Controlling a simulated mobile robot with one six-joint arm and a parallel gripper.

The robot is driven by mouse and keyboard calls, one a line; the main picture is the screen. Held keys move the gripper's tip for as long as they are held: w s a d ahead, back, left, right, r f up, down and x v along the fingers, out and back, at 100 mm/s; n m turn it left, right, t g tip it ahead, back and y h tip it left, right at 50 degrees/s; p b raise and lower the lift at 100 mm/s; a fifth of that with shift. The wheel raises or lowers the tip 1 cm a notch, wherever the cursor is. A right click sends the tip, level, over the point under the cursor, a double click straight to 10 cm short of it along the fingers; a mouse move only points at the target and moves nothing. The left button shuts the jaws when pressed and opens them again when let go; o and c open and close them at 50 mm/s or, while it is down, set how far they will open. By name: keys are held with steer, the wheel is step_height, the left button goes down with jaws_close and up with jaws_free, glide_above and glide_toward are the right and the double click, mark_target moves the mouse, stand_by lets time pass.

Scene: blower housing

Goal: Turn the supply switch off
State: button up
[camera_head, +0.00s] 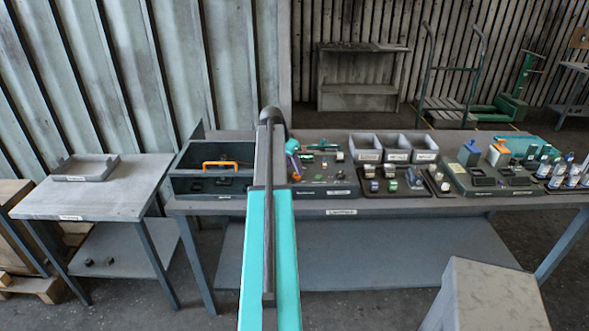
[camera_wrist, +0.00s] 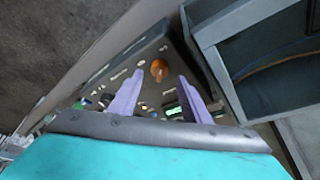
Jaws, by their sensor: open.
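My gripper (camera_wrist: 161,77) shows in the wrist view with its two pale purple fingers apart and nothing between them. It is over a dark panel (camera_wrist: 128,58) with small white labels. An orange round knob (camera_wrist: 158,67) stands on this panel, just beyond the gap between the fingertips. It may be the supply switch, but its label is too small to read. Whether the fingers touch the knob cannot be told. A green lit part (camera_wrist: 173,111) shows between the fingers, lower down. In the head view the dark panel (camera_head: 335,188) lies on the workbench, partly behind my arm.
A dark open box (camera_head: 210,185) with an orange handle stands left of the panel; its wall (camera_wrist: 210,55) is close to the right finger. Grey bins (camera_head: 365,146) and small parts stand right of the panel. A side table (camera_head: 110,195) is at the left.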

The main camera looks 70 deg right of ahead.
mark_target(295, 173)
steer(key=shift+p+x, duration=0.45)
steer(key=shift+x, duration=1.3)
steer(key=c, duration=1)
steer(key=shift+d, duration=0.1)
